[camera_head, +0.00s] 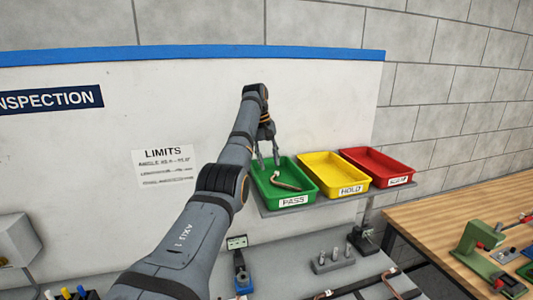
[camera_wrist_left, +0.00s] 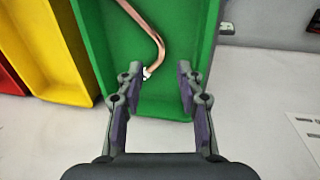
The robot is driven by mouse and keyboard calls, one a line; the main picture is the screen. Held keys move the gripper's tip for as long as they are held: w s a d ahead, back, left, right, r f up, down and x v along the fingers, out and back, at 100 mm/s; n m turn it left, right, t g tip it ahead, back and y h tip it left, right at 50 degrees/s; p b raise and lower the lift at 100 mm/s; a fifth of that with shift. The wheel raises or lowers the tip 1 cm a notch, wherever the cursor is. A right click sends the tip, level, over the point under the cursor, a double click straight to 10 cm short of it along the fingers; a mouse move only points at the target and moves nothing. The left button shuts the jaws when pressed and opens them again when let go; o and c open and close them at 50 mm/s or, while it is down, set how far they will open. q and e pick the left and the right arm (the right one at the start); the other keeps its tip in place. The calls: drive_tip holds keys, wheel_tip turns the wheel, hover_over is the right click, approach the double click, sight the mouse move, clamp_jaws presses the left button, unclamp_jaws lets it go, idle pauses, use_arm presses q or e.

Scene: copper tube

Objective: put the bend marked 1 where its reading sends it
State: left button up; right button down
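A bent copper tube (camera_head: 284,182) lies in the green PASS tray (camera_head: 274,197). It also shows in the left wrist view (camera_wrist_left: 150,31), with a small white spot near its lower end. No number on it can be read. My right gripper is not in view.
The yellow HOLD tray (camera_head: 335,191) and a red tray (camera_head: 378,183) stand to the right on the same shelf. A LIMITS sheet (camera_head: 163,168) hangs on the white panel; its small print is unclear. A wooden bench (camera_head: 430,218) is at right. Small fixtures stand on the lower table.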

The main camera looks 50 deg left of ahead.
use_arm(q)
drive_tip(key=r, duration=0.2)
drive_tip(key=r+p, duration=0.1)
drive_tip(key=r, duration=0.1)
drive_tip(key=s+r, duration=0.1)
drive_tip(key=shift+s+a+r, duration=0.1)
drive_tip(key=shift+a+r, duration=0.15)
drive_tip(key=shift+r, duration=0.15)
